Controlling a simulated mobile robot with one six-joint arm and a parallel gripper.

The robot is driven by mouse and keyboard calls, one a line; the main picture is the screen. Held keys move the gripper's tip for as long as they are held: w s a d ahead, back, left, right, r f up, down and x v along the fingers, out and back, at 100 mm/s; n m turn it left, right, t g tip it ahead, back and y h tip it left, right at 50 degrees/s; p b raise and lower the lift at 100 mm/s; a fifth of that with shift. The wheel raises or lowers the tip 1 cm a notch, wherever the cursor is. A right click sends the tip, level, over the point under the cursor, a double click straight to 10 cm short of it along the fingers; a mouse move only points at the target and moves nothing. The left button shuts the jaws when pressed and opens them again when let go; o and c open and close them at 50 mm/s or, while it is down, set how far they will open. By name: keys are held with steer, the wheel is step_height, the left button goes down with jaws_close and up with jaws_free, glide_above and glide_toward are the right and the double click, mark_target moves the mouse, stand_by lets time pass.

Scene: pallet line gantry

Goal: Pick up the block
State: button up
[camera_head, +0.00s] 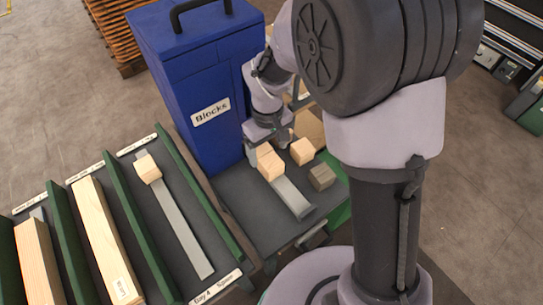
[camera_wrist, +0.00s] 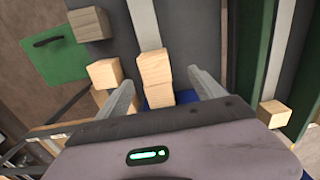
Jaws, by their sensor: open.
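In the wrist view, two pale wooden blocks stand end to end between my fingers, a nearer block (camera_wrist: 158,97) and a farther block (camera_wrist: 154,68) at a grey metal strip. My gripper (camera_wrist: 162,82) is open, with a finger on each side and visible gaps. In the head view, my gripper (camera_head: 266,149) is low over the right-hand grey surface, at a wooden block (camera_head: 270,166); it partly hides what is behind. Another wooden block (camera_head: 302,151) and a duller grey-brown block (camera_head: 321,177) lie to its right; they also show in the wrist view (camera_wrist: 104,73) (camera_wrist: 90,24).
A blue bin labelled "Blocks" (camera_head: 180,80) stands close to my gripper. Left of it, green dividers (camera_head: 128,205) separate lanes with long timber pieces (camera_head: 105,240) and a block (camera_head: 148,169) on a grey strip. A grey strip (camera_head: 290,196) extends from the blocks.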

mark_target(272, 163)
steer(key=f+b, duration=0.1)
steer(key=f, duration=0.2)
steer(key=f+b, duration=0.1)
steer(key=f, duration=0.2)
steer(key=d+f+b, duration=0.1)
steer(key=f, duration=0.2)
steer(key=shift+w+b, duration=0.25)
steer(key=shift+b, duration=0.15)
steer(key=shift+r, duration=0.1)
steer(key=shift+c, duration=0.5)
steer(key=c, duration=1.4)
